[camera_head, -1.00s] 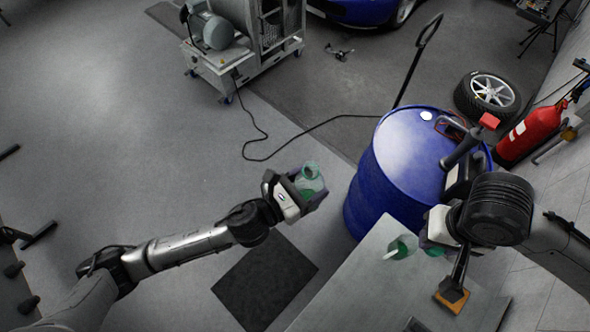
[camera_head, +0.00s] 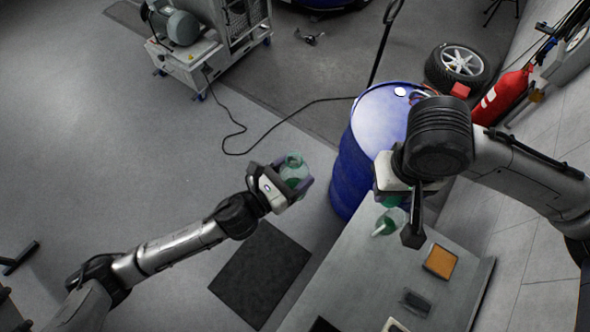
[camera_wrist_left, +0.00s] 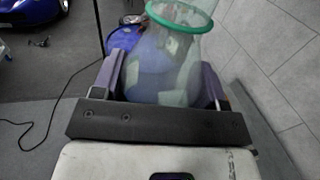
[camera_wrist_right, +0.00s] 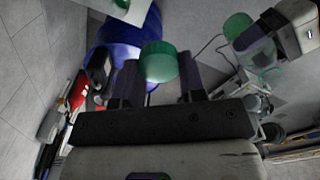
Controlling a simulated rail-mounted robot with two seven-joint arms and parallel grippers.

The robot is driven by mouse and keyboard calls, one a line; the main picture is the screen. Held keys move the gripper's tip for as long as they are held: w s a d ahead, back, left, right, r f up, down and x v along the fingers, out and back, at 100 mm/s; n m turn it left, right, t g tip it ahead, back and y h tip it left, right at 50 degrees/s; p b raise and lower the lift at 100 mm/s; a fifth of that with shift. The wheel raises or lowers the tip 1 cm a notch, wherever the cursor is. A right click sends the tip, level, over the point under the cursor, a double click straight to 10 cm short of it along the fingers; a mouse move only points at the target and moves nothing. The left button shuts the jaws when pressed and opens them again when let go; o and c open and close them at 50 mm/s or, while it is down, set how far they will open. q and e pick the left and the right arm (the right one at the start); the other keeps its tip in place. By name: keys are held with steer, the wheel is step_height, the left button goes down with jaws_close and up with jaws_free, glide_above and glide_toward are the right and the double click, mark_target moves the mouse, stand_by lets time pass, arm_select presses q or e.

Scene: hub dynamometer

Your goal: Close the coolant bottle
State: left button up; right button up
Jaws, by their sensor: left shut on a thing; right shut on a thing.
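My left gripper (camera_head: 292,176) is shut on a translucent green coolant bottle (camera_head: 294,168) and holds it above the floor, left of the blue drum. In the left wrist view the bottle (camera_wrist_left: 172,65) stands between the fingers, with a green ring at its mouth. My right gripper (camera_wrist_right: 158,85) is shut on a round green cap (camera_wrist_right: 158,62). In the head view the right wrist hides most of that gripper, near the drum and above the table.
A black mat (camera_head: 260,273) lies on the floor.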

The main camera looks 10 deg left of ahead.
step_height(320, 180, up, 5)
steer(key=n, duration=0.2)
glide_above(294, 176)
steer(key=s, duration=0.2)
steer(key=shift+n, duration=0.8)
steer(key=shift+w+a+f, duration=0.1)
steer(key=shift+w+f, duration=0.1)
steer(key=shift+w, duration=0.6)
steer(key=shift+w+a+f, duration=0.1)
steer(key=shift+w+f, duration=0.1)
steer(key=shift+w, duration=0.6)
steer(key=shift+w+a+f, duration=0.1)
steer(key=shift+w+f, duration=0.1)
steer(key=shift+w, duration=0.6)
steer(key=shift+f, duration=0.1)
steer(key=shift+f, duration=1.95)
steer(key=shift+f, duration=0.85)
